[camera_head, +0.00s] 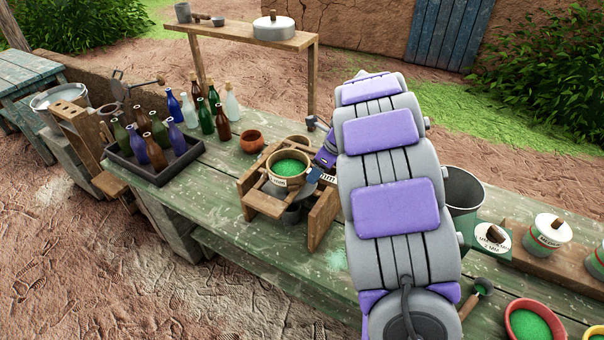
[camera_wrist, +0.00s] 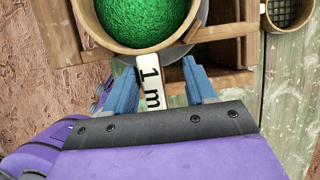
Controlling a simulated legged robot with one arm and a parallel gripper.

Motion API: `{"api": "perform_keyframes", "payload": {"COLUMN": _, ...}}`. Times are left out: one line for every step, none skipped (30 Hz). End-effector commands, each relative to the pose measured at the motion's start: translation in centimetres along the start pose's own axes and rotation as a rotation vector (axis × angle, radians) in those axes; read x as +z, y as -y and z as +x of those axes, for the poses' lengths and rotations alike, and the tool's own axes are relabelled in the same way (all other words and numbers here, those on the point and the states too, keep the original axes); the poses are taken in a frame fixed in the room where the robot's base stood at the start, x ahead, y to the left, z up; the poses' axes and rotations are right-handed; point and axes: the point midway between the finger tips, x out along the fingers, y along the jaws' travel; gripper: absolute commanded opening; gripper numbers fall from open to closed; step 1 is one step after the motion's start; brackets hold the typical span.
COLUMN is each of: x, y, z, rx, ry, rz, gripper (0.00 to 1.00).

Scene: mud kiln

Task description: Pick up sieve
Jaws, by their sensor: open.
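The sieve (camera_head: 274,179) is a round, tan-walled pan full of green grains, set on a wooden stand on the green table. In the wrist view the sieve (camera_wrist: 112,43) is at the top, with a white tag marked "1 m", partly cut off, sticking out toward me. My gripper (camera_wrist: 160,66) is open, its two blue fingers on either side of the tag, tips close to the rim. I cannot tell whether they touch it. In the head view my gripper (camera_head: 314,179) is beside the sieve's right side, partly hidden by my arm.
The wooden stand (camera_head: 262,204) holds the sieve, with a grey vessel underneath. A second, mesh sieve (camera_wrist: 288,12) is at upper right in the wrist view. A brown bowl (camera_head: 251,141) and a tray (camera_head: 180,166) of bottles are left. A grey bucket (camera_head: 461,190) and labelled tubs are right.

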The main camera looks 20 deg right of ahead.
Motion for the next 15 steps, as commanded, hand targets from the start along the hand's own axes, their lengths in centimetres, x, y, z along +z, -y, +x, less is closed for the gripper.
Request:
{"api": "perform_keyframes", "payload": {"x": 0.19, "y": -0.19, "z": -0.08, "rx": -0.002, "ry": -0.001, "rz": -0.002, "gripper": 0.55}}
{"api": "perform_keyframes", "payload": {"x": 0.25, "y": -0.26, "z": -0.09, "rx": -0.002, "ry": -0.001, "rz": -0.002, "gripper": 0.55}}
{"api": "perform_keyframes", "payload": {"x": 0.30, "y": -0.32, "z": -0.10, "rx": -0.003, "ry": -0.002, "rz": -0.003, "gripper": 0.55}}
{"api": "perform_keyframes", "payload": {"x": 0.32, "y": -0.33, "z": -0.10, "rx": -0.003, "ry": -0.002, "rz": -0.003, "gripper": 0.54}}
{"api": "perform_keyframes", "payload": {"x": 0.32, "y": -0.32, "z": -0.10, "rx": -0.003, "ry": -0.002, "rz": -0.003, "gripper": 0.52}}
{"api": "perform_keyframes", "payload": {"x": 0.28, "y": -0.28, "z": -0.09, "rx": -0.003, "ry": -0.002, "rz": -0.002, "gripper": 0.48}}
{"api": "perform_keyframes", "payload": {"x": 0.25, "y": -0.22, "z": -0.09, "rx": -0.002, "ry": -0.001, "rz": -0.002, "gripper": 0.45}}
{"api": "perform_keyframes", "payload": {"x": 0.21, "y": -0.15, "z": -0.09, "rx": -0.001, "ry": 0.000, "rz": -0.002, "gripper": 0.42}}
{"api": "perform_keyframes", "payload": {"x": 0.14, "y": -0.04, "z": -0.10, "rx": 0.000, "ry": 0.001, "rz": -0.001, "gripper": 0.38}}
{"api": "perform_keyframes", "payload": {"x": 0.09, "y": 0.04, "z": -0.10, "rx": 0.001, "ry": 0.001, "rz": -0.001, "gripper": 0.35}}
{"api": "perform_keyframes", "payload": {"x": 0.07, "y": 0.07, "z": -0.09, "rx": 0.001, "ry": 0.002, "rz": -0.001, "gripper": 0.32}}
{"api": "perform_keyframes", "payload": {"x": 0.08, "y": 0.08, "z": -0.07, "rx": 0.002, "ry": 0.002, "rz": -0.001, "gripper": 0.28}}
{"api": "perform_keyframes", "payload": {"x": 0.08, "y": 0.09, "z": -0.07, "rx": 0.002, "ry": 0.002, "rz": -0.001, "gripper": 0.26}}
{"api": "perform_keyframes", "payload": {"x": 0.07, "y": 0.10, "z": -0.06, "rx": 0.002, "ry": 0.001, "rz": -0.001, "gripper": 0.23}}
{"api": "perform_keyframes", "payload": {"x": 0.06, "y": 0.10, "z": -0.07, "rx": 0.001, "ry": 0.001, "rz": -0.001, "gripper": 0.19}}
